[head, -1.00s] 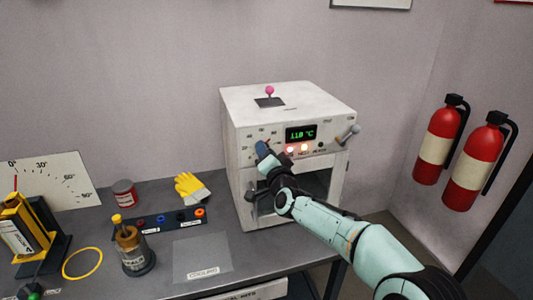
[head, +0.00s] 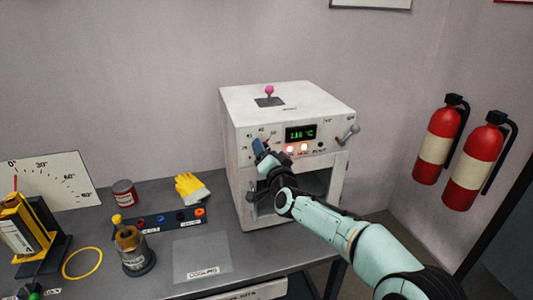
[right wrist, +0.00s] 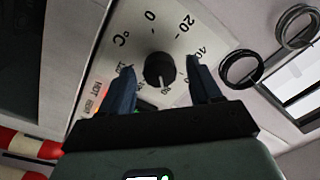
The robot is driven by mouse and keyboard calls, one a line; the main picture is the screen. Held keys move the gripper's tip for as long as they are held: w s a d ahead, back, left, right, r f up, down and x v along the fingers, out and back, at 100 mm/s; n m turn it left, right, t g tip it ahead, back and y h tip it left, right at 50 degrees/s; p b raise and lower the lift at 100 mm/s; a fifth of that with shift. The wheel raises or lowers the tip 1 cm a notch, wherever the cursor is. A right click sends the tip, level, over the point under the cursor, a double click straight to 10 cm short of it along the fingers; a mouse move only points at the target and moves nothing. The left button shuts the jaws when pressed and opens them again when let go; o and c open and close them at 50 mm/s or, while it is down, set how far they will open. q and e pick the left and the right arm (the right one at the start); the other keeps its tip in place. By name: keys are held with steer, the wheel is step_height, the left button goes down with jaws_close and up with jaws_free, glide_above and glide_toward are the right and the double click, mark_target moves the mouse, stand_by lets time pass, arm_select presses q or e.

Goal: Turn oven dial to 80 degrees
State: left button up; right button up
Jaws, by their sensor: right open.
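The oven (head: 310,98) is a white box on the bench with a green display (head: 300,134) on its front, whose digits are small and seem to read about 116 °C. In the right wrist view the dial (right wrist: 159,70) is a round black knob on a numbered scale. Its white mark points down in that picture, toward a label that looks like 80. My right gripper (head: 259,147) is at the oven's front panel. It is open, with one finger on each side of the dial and gaps showing between; it also shows in the right wrist view (right wrist: 161,66). My left gripper is out of view.
A lever (head: 348,134) sticks out at the panel's right. A yellow glove (head: 190,187), a bottle (head: 131,250) and a socket strip (head: 160,222) lie left of the oven. Two red extinguishers (head: 437,142) hang on the right wall. The grey cooling mat (head: 201,257) is bare.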

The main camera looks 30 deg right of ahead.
steer(key=shift+s, duration=0.1)
steer(key=b+v, duration=0.2)
steer(key=v, duration=1.1)
steer(key=shift+s+a, duration=0.1)
steer(key=w+a+f+n+g+y+p, duration=0.1)
steer(key=a+f+n+g+p, duration=0.1)
steer(key=f, duration=0.8)
steer(key=w+a+f+n+g+y+p, duration=0.1)
steer(key=a+f+g+y, duration=0.15)
steer(key=f, duration=0.75)
steer(key=s+a+f+n+g+y+p, duration=0.1)
steer(key=s+a+f+g, duration=0.15)
steer(key=f, duration=0.55)
steer(key=s+a+f+n+g+p, duration=0.1)
steer(key=s+f+g+p, duration=0.15)
steer(key=f, duration=0.55)
steer(key=s+a+f+n+g+y+p, duration=0.1)
steer(key=s+a+f+g, duration=0.2)
steer(key=s, duration=0.6)
steer(key=s+a+f+n+g+y+p, duration=0.1)
steer(key=s+a+f+g, duration=0.2)
steer(key=s+f, duration=0.4)
steer(key=s+a+f+g+y+p, duration=0.1)
steer(key=s+a+f, duration=0.4)
steer(key=s, duration=0.8)
steer(key=shift+a+n+g+p, duration=0.15)
steer(key=shift+n+g+p, duration=0.35)
steer(key=shift+g, duration=0.75)
